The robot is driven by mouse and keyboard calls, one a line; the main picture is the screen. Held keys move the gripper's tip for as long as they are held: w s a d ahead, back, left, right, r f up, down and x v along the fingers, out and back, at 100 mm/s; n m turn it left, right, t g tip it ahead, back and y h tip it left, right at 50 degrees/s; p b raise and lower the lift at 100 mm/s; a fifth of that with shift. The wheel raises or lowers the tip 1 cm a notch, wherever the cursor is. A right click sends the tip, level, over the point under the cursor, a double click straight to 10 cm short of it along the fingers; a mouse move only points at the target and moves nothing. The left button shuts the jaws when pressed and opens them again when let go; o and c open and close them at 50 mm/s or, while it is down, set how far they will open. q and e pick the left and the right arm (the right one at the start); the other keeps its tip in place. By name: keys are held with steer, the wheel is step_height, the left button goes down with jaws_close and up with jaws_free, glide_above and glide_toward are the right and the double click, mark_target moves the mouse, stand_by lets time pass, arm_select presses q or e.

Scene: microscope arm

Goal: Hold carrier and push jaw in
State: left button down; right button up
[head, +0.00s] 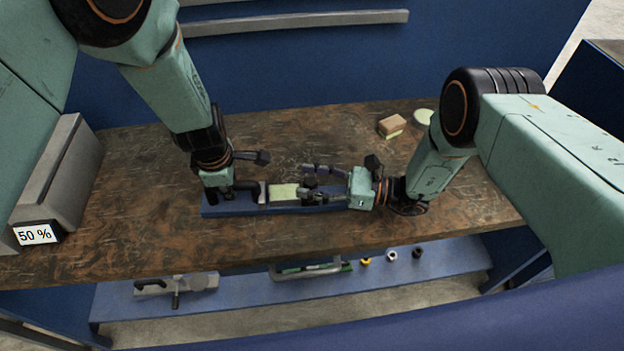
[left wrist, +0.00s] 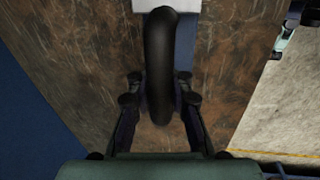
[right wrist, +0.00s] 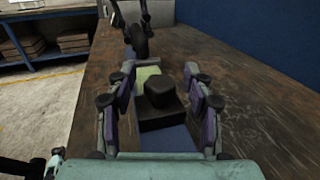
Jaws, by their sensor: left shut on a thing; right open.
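A blue rail (head: 225,210) lies along the worktable with a pale green block (head: 284,193) on it; the block also shows in the right wrist view (right wrist: 147,74). The dark curved handle (left wrist: 160,65), apparently the carrier's, rises between the fingers of my left gripper (left wrist: 160,100), which is shut on it. In the head view my left gripper (head: 240,186) is at the block's left. A dark stepped block (right wrist: 160,95), apparently the jaw, stands at the block's right. My right gripper (right wrist: 163,98) is open, with one finger on each side of the jaw; contact is unclear.
A brown and green sponge-like block (head: 392,126) and a pale green disc (head: 424,116) lie at the back right of the table. A lower blue shelf (head: 240,295) in front holds a clamp-like tool (head: 176,286), a green-and-grey tool (head: 310,269) and small rings.

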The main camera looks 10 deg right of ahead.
jaws_close()
stand_by(0.5)
